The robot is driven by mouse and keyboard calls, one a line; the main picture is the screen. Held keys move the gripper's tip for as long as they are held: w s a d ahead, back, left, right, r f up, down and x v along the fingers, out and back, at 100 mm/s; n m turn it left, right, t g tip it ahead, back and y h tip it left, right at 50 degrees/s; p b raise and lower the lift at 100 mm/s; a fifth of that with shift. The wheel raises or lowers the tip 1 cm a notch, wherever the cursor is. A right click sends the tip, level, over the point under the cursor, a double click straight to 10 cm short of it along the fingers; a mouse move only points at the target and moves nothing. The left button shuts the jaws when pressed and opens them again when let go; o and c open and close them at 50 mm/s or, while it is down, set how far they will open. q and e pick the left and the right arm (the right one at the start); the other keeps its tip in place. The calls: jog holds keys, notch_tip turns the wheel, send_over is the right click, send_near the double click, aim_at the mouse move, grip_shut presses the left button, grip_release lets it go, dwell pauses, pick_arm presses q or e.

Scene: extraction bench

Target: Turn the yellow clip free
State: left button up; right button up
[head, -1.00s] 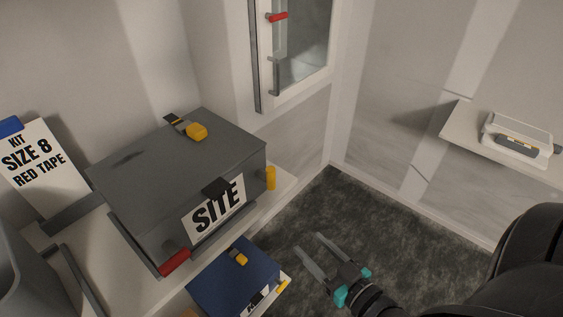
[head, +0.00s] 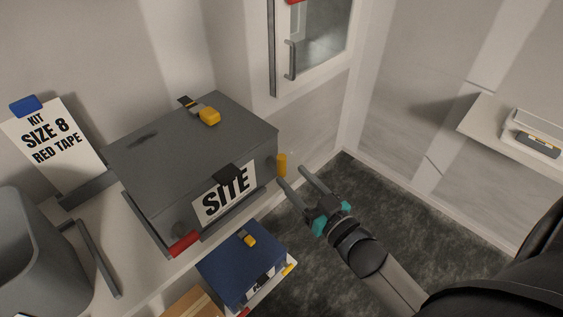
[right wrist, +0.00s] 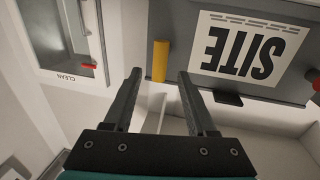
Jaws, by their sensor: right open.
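The yellow clip (head: 282,164) is a small upright bar at the right end of the grey SITE box's (head: 150,190) front. In the right wrist view the clip (right wrist: 160,61) stands upright just beyond the fingertips, in line with the gap between them. My right gripper (head: 291,175) is open and empty, its fingers pointing at the clip. In the right wrist view the gripper (right wrist: 160,73) shows both fingers apart, one to each side of the clip's line. I cannot tell whether they touch it. My left gripper is not in view.
A red clip (head: 184,243) sits at the box's lower left front, and a yellow-tabbed latch (head: 209,116) on its lid. A blue case (head: 240,277) lies below. A glass-doored cabinet (head: 318,40) hangs behind. A sign (head: 52,143) and grey bin (head: 30,250) stand left.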

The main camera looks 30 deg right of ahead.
aim_at(285, 167)
jog(key=shift+w+a, duration=0.2)
jog(key=shift+w, duration=1.25)
jog(key=shift+w+a, duration=0.2)
jog(key=shift+w, duration=1.25)
grip_shut()
